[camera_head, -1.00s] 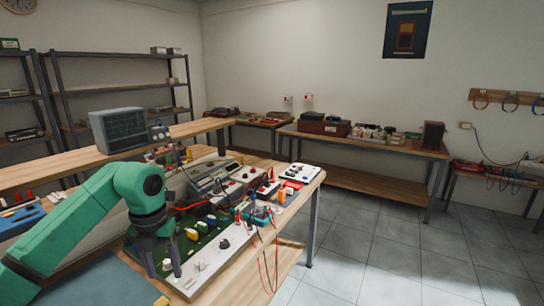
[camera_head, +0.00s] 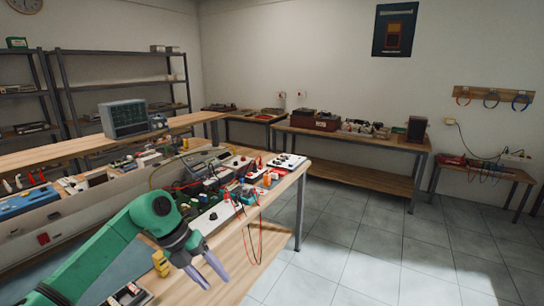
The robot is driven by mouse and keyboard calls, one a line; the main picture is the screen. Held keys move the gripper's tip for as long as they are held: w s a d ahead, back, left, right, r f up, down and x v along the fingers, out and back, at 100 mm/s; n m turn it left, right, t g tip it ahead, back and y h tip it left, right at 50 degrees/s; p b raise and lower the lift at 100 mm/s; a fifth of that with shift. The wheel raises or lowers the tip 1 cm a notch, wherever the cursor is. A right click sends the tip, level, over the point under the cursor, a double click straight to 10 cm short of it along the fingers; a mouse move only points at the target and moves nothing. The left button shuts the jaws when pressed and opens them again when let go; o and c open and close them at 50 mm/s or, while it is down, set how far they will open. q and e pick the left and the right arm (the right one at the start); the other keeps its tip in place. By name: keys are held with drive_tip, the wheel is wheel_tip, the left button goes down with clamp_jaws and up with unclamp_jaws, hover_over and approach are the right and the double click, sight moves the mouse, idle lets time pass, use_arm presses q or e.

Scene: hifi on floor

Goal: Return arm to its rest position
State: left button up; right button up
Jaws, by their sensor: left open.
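My left arm (camera_head: 120,232) is green and comes in from the lower left over the workbench. My left gripper (camera_head: 216,274) is open and empty, its two grey fingers pointing down and to the right near the bench's front edge. The workbench (camera_head: 222,290) holds a green circuit board and white panel (camera_head: 216,215) just behind the gripper, apart from it. My right gripper is not in view.
A grey instrument (camera_head: 205,163) and red and black leads (camera_head: 257,240) lie along the bench. A yellow part (camera_head: 160,263) stands beside the gripper. An oscilloscope (camera_head: 124,118) sits on the upper shelf. Tiled floor (camera_head: 350,245) is clear to the right.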

use_arm(q)
drive_tip(key=w+d+f+n+t+h, duration=0.6)
drive_tip(key=d+f+n+h, duration=0.1)
drive_tip(key=n+h, duration=0.15)
drive_tip(key=s+a+f+n+t+y, duration=0.25)
drive_tip(key=a+f+n, duration=0.3)
drive_tip(key=f, duration=0.35)
drive_tip(key=s+a+f+n+t+y, duration=0.1)
drive_tip(key=s+a+f+n+y, duration=0.1)
drive_tip(key=a+f+n+y, duration=0.35)
drive_tip(key=s+a+f+n+t+y, duration=0.25)
drive_tip(key=f+n, duration=0.35)
drive_tip(key=f, duration=0.6)
drive_tip(key=s+a+f+n+g+y, duration=0.1)
drive_tip(key=s+a+f+n+g, duration=0.15)
drive_tip(key=s+f, duration=0.55)
drive_tip(key=s+a+f+n+g+y, duration=0.25)
drive_tip(key=s+f, duration=0.35)
drive_tip(key=s, duration=0.4)
drive_tip(key=s+f+n+g, duration=0.1)
drive_tip(key=s+f+g, duration=0.2)
drive_tip(key=s, duration=0.8)
drive_tip(key=s+f+n+g, duration=0.2)
drive_tip(key=s+f+g, duration=0.1)
drive_tip(key=s, duration=0.8)
drive_tip(key=shift+f, duration=0.35)
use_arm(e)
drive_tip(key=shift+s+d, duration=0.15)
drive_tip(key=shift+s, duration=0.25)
